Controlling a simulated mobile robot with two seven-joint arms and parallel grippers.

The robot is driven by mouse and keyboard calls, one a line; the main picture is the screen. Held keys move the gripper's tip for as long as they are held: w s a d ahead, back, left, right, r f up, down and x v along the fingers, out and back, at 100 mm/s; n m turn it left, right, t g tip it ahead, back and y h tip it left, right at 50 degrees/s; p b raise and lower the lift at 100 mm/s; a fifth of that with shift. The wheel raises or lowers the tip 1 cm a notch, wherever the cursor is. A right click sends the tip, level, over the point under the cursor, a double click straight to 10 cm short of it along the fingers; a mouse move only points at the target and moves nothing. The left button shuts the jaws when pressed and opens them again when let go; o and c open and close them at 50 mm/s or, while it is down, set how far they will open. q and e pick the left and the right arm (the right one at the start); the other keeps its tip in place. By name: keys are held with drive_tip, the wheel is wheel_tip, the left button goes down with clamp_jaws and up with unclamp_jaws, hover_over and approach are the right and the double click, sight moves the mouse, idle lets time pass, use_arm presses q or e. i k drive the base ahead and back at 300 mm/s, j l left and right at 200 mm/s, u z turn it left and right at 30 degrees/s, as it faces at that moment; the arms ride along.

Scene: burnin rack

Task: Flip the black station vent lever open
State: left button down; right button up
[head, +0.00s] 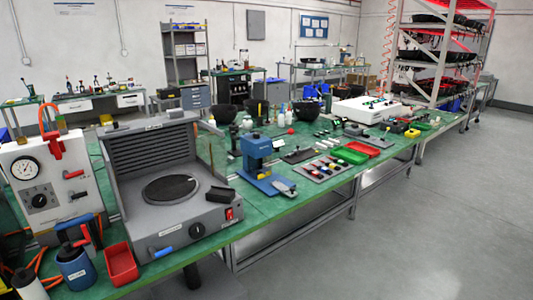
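A grey station (190,223) stands at the left front of the green bench. It has a slatted back panel (155,162), a round black plate (170,189), a red switch (229,214) and a blue handle (163,252) low on its front. A small black block-like part (221,194) sits at the right of its top; I cannot tell whether it is the vent lever. To its left is a white panel (75,195) with a gauge (25,168), a black knob (39,200) and a red lever (52,145). Neither of my grippers is in view.
A red bin (121,264) and a blue canister (75,267) stand at the left front. A blue press (257,155) is right of the station. Green (350,154) and red trays lie farther along the bench. The floor at right (420,230) is clear.

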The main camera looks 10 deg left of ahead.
sight(71, 195)
drive_tip(key=u, duration=1.65)
drive_tip(key=i+l, duration=0.45)
drive_tip(key=i, duration=0.05)
